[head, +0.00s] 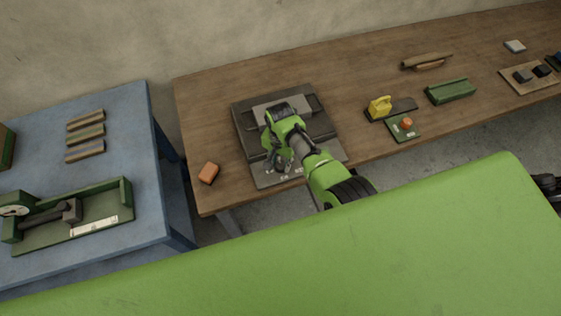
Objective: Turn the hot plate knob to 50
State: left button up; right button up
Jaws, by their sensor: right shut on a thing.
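The hot plate (263,180) is a dark, flat unit with a grey top, standing on the wooden bench in the head view. Small pale marks show on its front panel, too small to read. My right gripper (281,163) is over this front panel, pointing down, and is shut on the knob. The gripper hides the knob, so its setting cannot be told. My left gripper is not in view.
An orange block (208,173) lies left of the hot plate. Right of it are a yellow object (380,107), a green board with an orange button (405,128) and a green channel (450,91). A blue table (110,170) stands left, across a gap.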

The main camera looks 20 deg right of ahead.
aim_at(280, 164)
jog(key=o, duration=1.1)
jog(key=shift+r, duration=0.15)
notch_tip(280, 164, up, 12)
jog(key=shift+f, duration=0.1)
